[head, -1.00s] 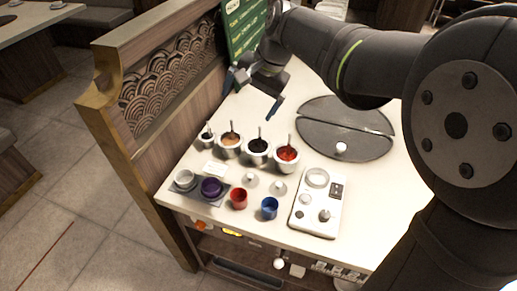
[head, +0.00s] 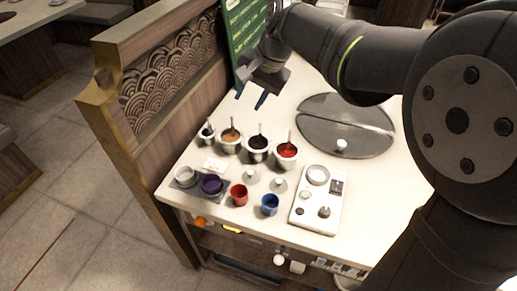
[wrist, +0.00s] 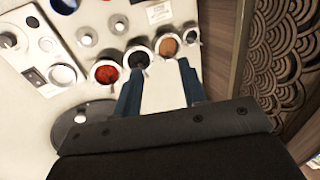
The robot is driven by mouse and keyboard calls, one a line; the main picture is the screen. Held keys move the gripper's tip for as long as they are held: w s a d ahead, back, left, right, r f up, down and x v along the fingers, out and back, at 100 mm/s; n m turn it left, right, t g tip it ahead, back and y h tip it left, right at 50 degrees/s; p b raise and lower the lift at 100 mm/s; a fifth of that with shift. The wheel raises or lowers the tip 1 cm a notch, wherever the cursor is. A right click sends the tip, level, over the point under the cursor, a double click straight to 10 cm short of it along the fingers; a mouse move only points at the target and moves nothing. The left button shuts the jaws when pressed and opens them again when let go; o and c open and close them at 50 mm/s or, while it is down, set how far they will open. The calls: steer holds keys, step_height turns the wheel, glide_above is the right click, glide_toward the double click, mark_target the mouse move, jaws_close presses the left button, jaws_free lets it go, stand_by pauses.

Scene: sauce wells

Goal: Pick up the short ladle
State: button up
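A row of sauce pots stands on the counter, each with a ladle handle sticking up. From left to right they are a small pot (head: 207,137), a tan-sauce pot (head: 230,145), a dark-sauce pot (head: 257,152) and a red-sauce pot (head: 286,157). The handle in the small leftmost pot (head: 210,125) looks shortest, but I cannot tell surely which is the short ladle. My gripper (head: 250,99) is open and empty, behind and above the pots. In the wrist view its two blue fingers (wrist: 158,75) point toward the dark (wrist: 138,56) and tan (wrist: 167,45) pots.
A wooden partition (head: 175,90) and green menu board (head: 245,35) border the left. In front are a purple cup (head: 212,184), a red cup (head: 239,195), a blue cup (head: 269,205) and a white panel (head: 318,205).

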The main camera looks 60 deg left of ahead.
steer(key=w+a+f+n+t, duration=0.1)
steer(key=w+f+n+t, duration=0.2)
steer(key=w+n, duration=0.15)
steer(key=n+y, duration=0.1)
steer(key=n, duration=0.2)
glide_toward(261, 124)
steer(key=shift+m+t, duration=0.25)
steer(key=shift+t, duration=0.15)
steer(key=f, duration=0.1)
steer(key=a+f, duration=0.1)
steer(key=f, duration=0.1)
steer(key=s+f, duration=0.1)
steer(key=f, duration=0.1)
steer(key=shift+s+a+f, duration=0.1)
steer(key=shift+a+f, duration=0.05)
steer(key=shift+a, duration=0.25)
steer(key=shift+w+x, duration=0.2)
steer(key=shift+x, duration=1.15)
steer(key=shift+w+x, duration=0.25)
steer(key=shift+x, duration=1.1)
steer(key=shift+a, duration=0.15)
jaws_close()
